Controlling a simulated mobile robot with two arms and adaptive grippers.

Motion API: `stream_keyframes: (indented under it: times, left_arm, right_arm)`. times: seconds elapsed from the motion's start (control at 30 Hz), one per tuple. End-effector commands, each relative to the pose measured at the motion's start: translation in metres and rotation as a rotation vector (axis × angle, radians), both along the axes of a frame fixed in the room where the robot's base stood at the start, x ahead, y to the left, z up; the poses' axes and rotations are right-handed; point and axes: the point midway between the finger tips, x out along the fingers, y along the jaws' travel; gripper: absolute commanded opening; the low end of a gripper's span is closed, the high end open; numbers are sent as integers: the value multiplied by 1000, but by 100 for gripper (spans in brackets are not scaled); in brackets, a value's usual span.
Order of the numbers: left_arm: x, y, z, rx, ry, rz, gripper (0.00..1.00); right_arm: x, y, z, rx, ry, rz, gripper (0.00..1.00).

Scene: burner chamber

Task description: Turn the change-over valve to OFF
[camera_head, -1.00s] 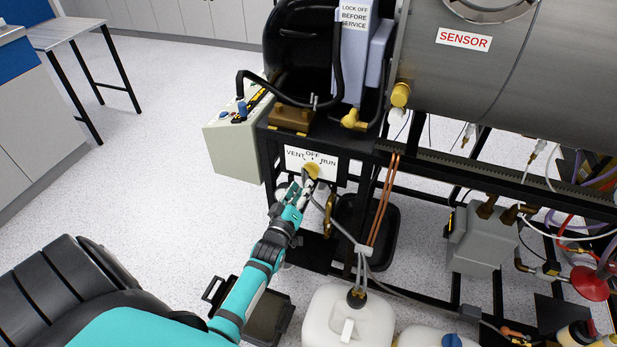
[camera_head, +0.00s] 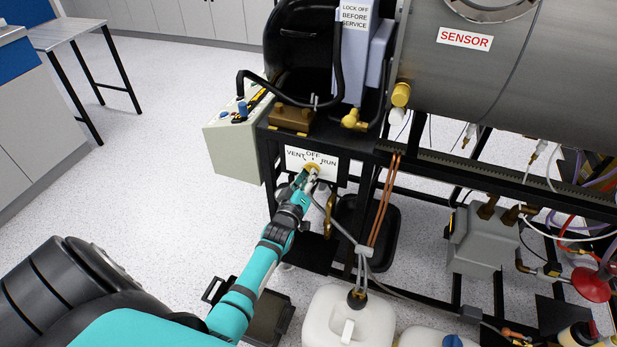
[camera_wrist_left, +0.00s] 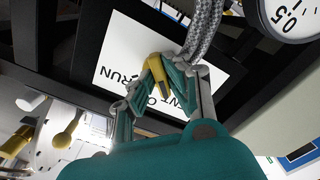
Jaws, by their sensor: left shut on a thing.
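The change-over valve is on the black frame, with a white label plate (camera_head: 328,164) reading VENT, OFF and RUN. Its yellow handle (camera_wrist_left: 157,72) shows between my fingers in the left wrist view, and a bit of the yellow valve shows in the head view (camera_head: 312,167). My left gripper (camera_head: 308,177) is at the valve, shut on the handle. In the left wrist view its two fingers (camera_wrist_left: 155,88) stand on both sides of the handle and partly cover the label. The exact pointing of the handle is hard to read. My right gripper is not in view.
A braided hose (camera_wrist_left: 204,28) runs close to the handle, and a dial gauge (camera_wrist_left: 291,18) is near it. Copper pipes (camera_head: 383,200) and a white container (camera_head: 349,318) stand right of and below my arm. Open floor lies to the left.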

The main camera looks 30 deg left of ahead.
Motion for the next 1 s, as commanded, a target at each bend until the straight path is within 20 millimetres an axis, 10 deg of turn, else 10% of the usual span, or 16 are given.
stream_keyframes:
  times: [1.0]
  left_arm:
    - [-1,0,-1,465,113,0,0]
  right_arm:
    - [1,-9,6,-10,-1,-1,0]
